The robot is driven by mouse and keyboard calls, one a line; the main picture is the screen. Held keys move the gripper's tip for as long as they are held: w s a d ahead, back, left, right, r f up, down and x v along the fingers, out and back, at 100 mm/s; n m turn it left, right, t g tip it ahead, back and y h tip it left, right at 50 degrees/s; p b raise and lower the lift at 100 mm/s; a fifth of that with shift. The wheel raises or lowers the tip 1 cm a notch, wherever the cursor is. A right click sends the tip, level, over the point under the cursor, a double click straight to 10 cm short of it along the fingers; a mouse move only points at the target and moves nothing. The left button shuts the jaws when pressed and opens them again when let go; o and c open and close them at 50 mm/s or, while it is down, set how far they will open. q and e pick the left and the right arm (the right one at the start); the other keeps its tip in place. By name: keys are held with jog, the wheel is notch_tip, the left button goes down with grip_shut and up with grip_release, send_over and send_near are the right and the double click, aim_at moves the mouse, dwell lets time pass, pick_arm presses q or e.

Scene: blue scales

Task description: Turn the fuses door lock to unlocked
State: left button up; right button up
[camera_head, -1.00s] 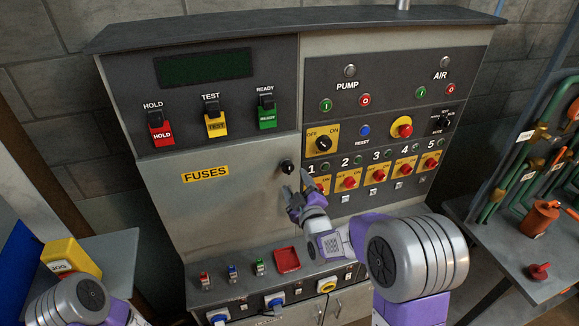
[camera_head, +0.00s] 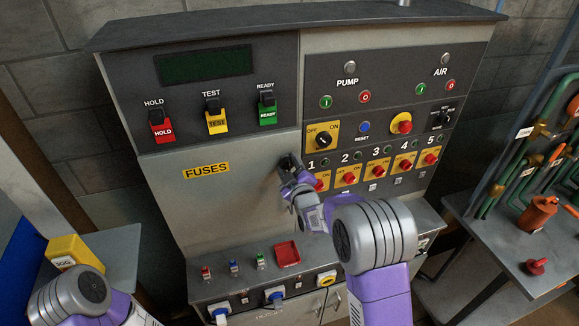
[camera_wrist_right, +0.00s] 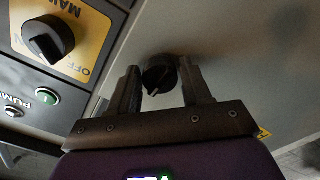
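The fuses door (camera_head: 215,215) is a grey panel with a yellow FUSES label (camera_head: 206,170). Its lock is a black round knob near the door's upper right edge. In the wrist view the right gripper (camera_wrist_right: 161,82) is open, one finger on each side of the knob, with small gaps. My left gripper is out of view; only its arm shows at lower left.
The black OFF/ON main switch (camera_head: 323,140) and the row of red fuse switches (camera_head: 349,177) lie just right of the lock. A yellow block (camera_head: 72,252) stands at lower left.

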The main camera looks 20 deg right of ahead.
jog(key=c, duration=0.7)
jog(key=shift+f+m+b, duration=0.1)
jog(key=shift+m+b, duration=0.2)
jog(key=shift+b, duration=0.35)
jog(key=m+b, duration=1.2)
jog(key=b, duration=0.3)
jog(key=shift+f, duration=0.1)
jog(key=m+b, duration=0.2)
jog(key=m, duration=0.1)
jog(key=shift+b, duration=0.4)
jog(key=shift+r+m+b, duration=0.2)
jog(key=shift+m+b, duration=0.45)
jog(key=shift+m, duration=0.45)
jog(key=shift+a, duration=0.1)
jog(key=o, duration=1.1)
jog(key=shift+c, duration=0.2)
